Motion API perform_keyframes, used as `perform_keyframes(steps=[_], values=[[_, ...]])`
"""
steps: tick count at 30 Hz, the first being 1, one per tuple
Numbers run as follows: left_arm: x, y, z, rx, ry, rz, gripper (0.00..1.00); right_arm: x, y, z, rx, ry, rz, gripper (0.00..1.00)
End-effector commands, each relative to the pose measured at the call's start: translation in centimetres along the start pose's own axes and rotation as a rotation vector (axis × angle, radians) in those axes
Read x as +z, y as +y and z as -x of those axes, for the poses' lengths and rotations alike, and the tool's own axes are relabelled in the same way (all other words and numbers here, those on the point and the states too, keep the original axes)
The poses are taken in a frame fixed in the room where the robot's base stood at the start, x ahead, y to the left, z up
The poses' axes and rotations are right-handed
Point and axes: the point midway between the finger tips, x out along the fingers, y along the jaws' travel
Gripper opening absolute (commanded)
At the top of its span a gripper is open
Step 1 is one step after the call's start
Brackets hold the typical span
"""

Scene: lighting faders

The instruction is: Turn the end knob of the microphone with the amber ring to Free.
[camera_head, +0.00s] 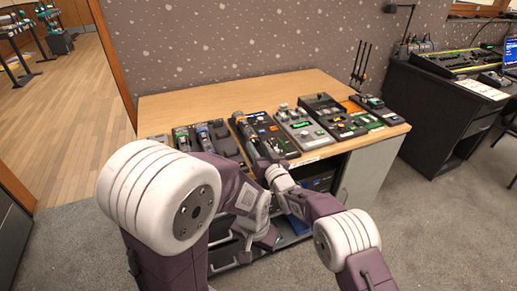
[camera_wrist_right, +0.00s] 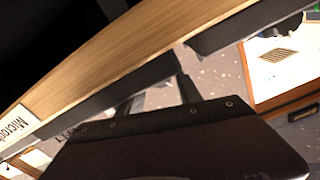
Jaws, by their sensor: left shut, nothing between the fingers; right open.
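Several dark devices lie in a row on the wooden table in the head view. A dark rod-shaped thing (camera_head: 246,131), perhaps a microphone, lies near the middle of the row. No amber ring or knob lettering can be made out. My right gripper (camera_head: 263,163) is at the table's front edge, just in front of the rod-shaped thing; it is open and its fingertips are partly hidden. My left gripper (camera_head: 268,240) is shut and empty, lower down before the shelves.
The wooden table (camera_head: 190,98) has free room behind the devices. A white label (camera_head: 305,160) is on its front edge; it also shows in the right wrist view (camera_wrist_right: 17,124). A dark desk (camera_head: 440,110) with a mixing console stands at the right.

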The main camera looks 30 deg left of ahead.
Motion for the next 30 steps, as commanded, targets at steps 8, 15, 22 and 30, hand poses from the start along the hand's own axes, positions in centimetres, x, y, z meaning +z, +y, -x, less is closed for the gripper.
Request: perform_keyframes(steps=[8,15,22,30], values=[[0.0,0.0,0.0,0.000,0.000,0.000,0.00,0.0,0.0,0.0,0.000,-0.001,0.000,0.17],[0.1,0.0,-0.7,0.000,0.000,0.000,0.00,0.2,0.1,0.0,0.000,0.000,0.065,0.00],[0.3,-0.1,-2.8,0.000,0.000,0.000,0.00,0.4,0.1,0.0,-0.001,0.000,0.393,0.00],[0.3,-0.1,-2.9,0.000,0.000,0.000,0.00,0.0,-0.1,0.0,-0.001,0.000,0.501,0.00]])
